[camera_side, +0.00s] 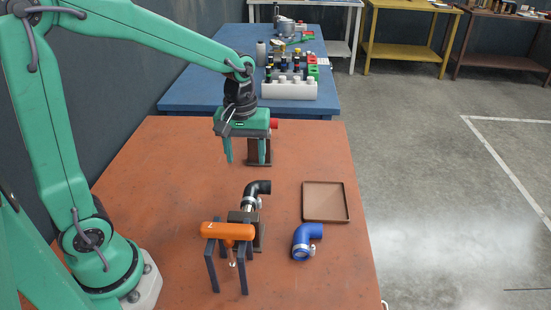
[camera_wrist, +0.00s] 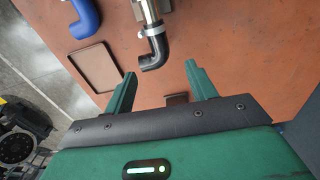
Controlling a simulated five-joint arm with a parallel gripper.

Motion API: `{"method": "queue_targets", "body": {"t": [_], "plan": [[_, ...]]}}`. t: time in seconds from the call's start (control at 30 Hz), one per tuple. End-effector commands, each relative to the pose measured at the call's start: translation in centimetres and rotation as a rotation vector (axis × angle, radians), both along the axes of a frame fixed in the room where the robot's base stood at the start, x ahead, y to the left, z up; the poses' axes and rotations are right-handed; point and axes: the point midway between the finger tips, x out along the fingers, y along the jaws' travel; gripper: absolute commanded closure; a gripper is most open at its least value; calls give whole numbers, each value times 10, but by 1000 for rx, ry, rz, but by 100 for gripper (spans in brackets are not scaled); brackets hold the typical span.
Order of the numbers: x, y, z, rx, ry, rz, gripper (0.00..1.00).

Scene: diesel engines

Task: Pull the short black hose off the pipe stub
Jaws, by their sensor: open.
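The short black hose (camera_side: 259,188) is a bent elbow on the end of a metal pipe stub (camera_side: 250,203), with a clamp around it. In the wrist view the black hose (camera_wrist: 154,53) hangs from the silvery pipe stub (camera_wrist: 148,12), with a pale clamp at the joint. My gripper (camera_side: 247,160) is green and points down behind the hose, above the table. Its two fingers are apart with nothing between them. In the wrist view my gripper (camera_wrist: 160,84) has the hose's bent end just ahead of the gap between its fingertips, seemingly apart from both.
An orange cylinder (camera_side: 228,231) on a dark stand is in front of the stub. A blue elbow hose (camera_side: 302,241) and an empty brown tray (camera_side: 326,217) lie to the right. A dark block with a red part (camera_side: 274,124) stands behind my gripper. The table's right front is clear.

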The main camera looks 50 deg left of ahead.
Motion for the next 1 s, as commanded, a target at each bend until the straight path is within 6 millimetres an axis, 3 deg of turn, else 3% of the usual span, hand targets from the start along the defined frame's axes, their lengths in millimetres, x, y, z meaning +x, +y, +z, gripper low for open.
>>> {"method": "queue_targets", "body": {"t": [0.63,1.0], "plan": [[6,0,-14,-1,26,41,44],[6,0,-36,-1,27,40,44]]}}
